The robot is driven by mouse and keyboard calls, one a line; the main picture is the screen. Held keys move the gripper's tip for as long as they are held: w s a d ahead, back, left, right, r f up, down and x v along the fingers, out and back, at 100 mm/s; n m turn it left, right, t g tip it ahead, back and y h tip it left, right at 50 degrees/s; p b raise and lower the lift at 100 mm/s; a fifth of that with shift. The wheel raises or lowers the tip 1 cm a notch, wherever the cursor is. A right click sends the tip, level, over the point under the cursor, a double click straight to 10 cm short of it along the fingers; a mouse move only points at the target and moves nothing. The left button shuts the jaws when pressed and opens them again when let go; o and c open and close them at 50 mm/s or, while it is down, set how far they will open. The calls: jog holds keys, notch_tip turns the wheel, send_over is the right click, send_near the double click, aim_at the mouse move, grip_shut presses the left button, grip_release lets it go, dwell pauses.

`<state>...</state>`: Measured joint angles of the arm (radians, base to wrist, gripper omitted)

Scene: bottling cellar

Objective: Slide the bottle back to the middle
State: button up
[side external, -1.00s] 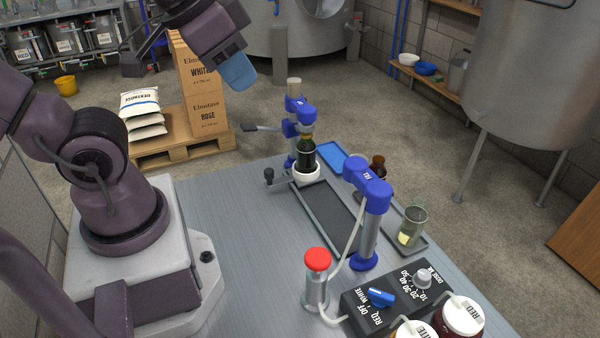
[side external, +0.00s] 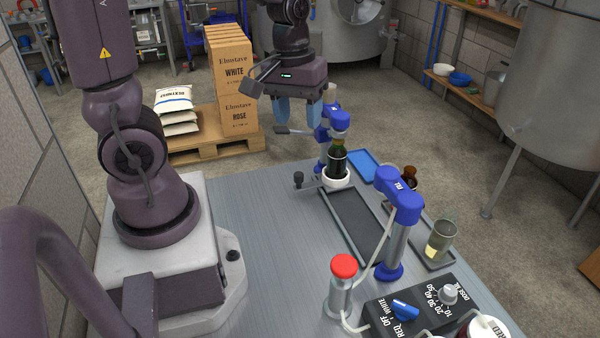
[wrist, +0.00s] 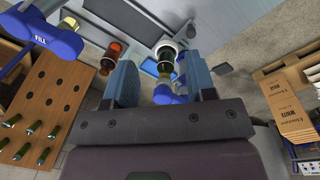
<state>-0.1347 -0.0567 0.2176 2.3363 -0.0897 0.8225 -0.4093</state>
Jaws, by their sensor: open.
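The bottle (side external: 337,160) is dark green with a dark label band. It stands upright in a white round holder (side external: 336,180) at the far end of the dark tray, beside the far blue post (side external: 331,124). In the wrist view the bottle (wrist: 165,66) shows between the fingers, beyond them. My gripper (side external: 298,118) is open and empty, pointing down, above and to the left of the bottle in the side view. The gripper (wrist: 159,66) shows both fingers apart in the wrist view. Neither finger visibly touches the bottle.
A blue FILL post (side external: 398,215) stands on the right of the dark tray (side external: 353,223). A red-capped cylinder (side external: 342,285) and control box (side external: 415,308) are in front. The table's left side is clear.

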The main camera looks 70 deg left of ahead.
aim_at(299, 174)
jog(key=w+a+f+n, duration=0.3)
jog(key=a+f+n, duration=0.55)
jog(key=n, duration=0.85)
jog(key=shift+n+g+y, duration=0.3)
jog(key=shift+g, duration=0.1)
jog(key=f, duration=1.2)
jog(key=shift+a, duration=0.25)
grip_shut()
